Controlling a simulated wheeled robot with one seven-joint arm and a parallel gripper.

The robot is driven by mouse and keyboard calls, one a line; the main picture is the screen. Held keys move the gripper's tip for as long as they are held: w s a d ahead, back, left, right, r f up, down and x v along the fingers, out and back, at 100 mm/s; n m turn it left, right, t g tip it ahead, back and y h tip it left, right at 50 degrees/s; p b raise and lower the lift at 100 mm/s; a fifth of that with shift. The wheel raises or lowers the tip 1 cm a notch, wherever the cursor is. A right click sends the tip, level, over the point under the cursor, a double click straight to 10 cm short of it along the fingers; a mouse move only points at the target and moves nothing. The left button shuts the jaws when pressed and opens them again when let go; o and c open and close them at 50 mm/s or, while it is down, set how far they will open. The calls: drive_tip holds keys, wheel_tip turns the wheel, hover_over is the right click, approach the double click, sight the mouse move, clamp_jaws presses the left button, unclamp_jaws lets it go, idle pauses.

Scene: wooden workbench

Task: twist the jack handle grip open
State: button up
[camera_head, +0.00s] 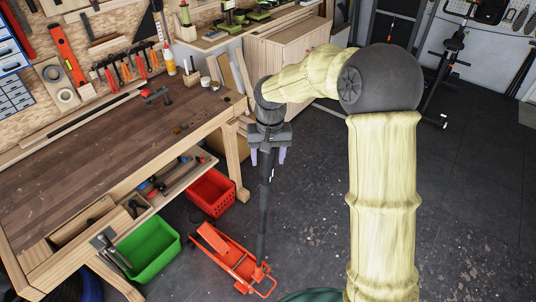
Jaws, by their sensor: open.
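An orange-red floor jack (222,250) stands on the dark floor near the bottom middle. Its long black handle rises almost straight up from the jack, and the dark handle grip (265,190) forms its upper part. My gripper (268,159) points down at the top of the handle. Its two pale purple fingers are apart, one on each side of the grip in the picture. I cannot tell whether they touch the grip. The gripper body hides the top end of the grip.
A wooden workbench (95,165) fills the left, with its leg (234,165) close to the gripper. A red crate (210,192) and a green crate (148,245) sit under the bench. Open floor (310,190) lies right of the handle.

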drive_tip(key=c, duration=1)
